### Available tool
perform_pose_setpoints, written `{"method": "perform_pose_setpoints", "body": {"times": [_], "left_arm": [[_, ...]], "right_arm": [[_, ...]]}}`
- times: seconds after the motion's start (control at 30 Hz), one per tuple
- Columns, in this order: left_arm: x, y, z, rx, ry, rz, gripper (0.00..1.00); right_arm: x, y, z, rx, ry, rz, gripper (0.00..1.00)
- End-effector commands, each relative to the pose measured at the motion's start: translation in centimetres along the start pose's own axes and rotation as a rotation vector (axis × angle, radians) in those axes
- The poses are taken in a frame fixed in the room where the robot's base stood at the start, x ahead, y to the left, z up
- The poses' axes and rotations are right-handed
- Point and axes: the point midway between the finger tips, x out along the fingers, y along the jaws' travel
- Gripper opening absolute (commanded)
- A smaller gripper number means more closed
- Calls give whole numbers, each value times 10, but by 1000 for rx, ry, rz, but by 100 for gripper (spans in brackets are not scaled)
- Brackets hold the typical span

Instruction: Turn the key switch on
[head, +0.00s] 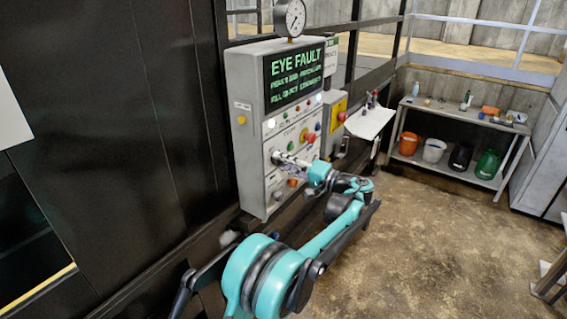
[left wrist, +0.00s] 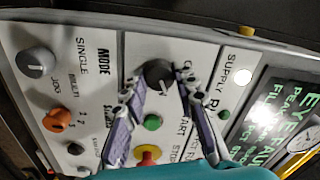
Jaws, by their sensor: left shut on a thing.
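The key switch (left wrist: 157,73) shows in the left wrist view as a dark round knob on the white panel face. Its label is partly covered by my fingers. My left gripper (left wrist: 159,82) has one fingertip on each side of it and is shut on it. In the head view my left gripper (head: 283,158) reaches the front of the grey control box (head: 247,140) from the right, at mid height. The switch is mostly hidden there behind the fingertips. My right gripper is in neither view.
Close by are a green button (left wrist: 152,122), a yellow-and-red stop button (left wrist: 147,154), an orange knob (left wrist: 57,119) and a grey mode knob (left wrist: 35,62). A lit screen (head: 294,75) reads "EYE FAULT". A shelf (head: 465,115) with buckets stands back right. The floor between is clear.

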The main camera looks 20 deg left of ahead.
Motion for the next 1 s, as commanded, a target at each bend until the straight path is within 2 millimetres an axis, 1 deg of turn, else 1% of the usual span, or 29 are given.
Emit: {"method": "perform_pose_setpoints", "body": {"times": [0.03, 0.1, 0.37, 0.47, 0.57, 0.67, 0.8, 0.9, 1.0], "left_arm": [[0, -1, -1, 0, 2, -1, 34], [0, 0, 0, 0, 2, -1, 49], [0, 0, 0, 0, 1, 0, 49], [-4, 0, 0, -1, 2, 0, 49], [-16, 0, -1, -1, 3, 1, 49], [-36, 0, -1, 0, 4, 1, 49], [-68, 0, -1, 0, 4, 1, 49], [-89, 0, -1, 0, 4, 1, 49], [-104, 1, -1, 0, 3, 0, 49]], "right_arm": [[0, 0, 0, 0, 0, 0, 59], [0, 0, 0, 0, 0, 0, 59], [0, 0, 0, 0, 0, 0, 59], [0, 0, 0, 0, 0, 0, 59], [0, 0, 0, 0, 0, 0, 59], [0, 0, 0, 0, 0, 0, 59], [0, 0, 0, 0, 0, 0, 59], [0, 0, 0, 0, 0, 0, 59], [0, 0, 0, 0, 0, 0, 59]]}}
